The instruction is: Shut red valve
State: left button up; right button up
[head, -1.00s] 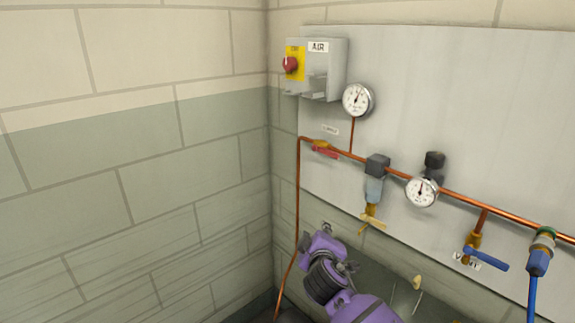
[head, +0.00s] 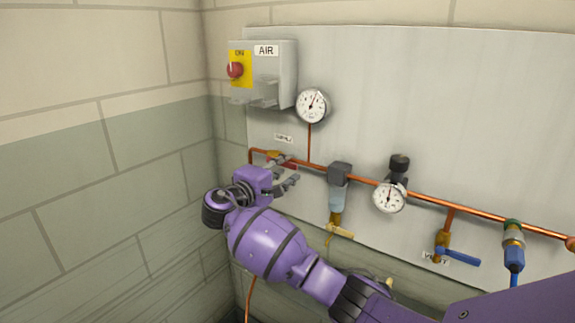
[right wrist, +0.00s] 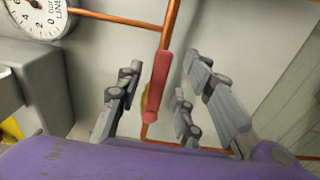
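The red valve is at the left end of the copper pipe, below the white label on the grey panel. Its red handle (head: 291,165) is partly hidden by my right gripper (head: 286,174) in the head view. In the right wrist view the red handle (right wrist: 160,82) lies roughly in line with the pipe, with a bit of yellow valve body behind it. My right gripper (right wrist: 163,100) is open, with its grey fingers on either side of the handle and visible gaps to it. My left gripper is not in view.
The copper pipe (head: 440,203) runs right past a round gauge (head: 311,105), a filter unit (head: 339,186), a second gauge (head: 389,198) and a blue-handled valve (head: 458,255). A grey AIR box (head: 270,72) with a red knob hangs above left. The brick wall (head: 90,180) is close on the left.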

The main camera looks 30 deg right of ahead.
jog(key=shift+x, duration=1.2)
grip_shut()
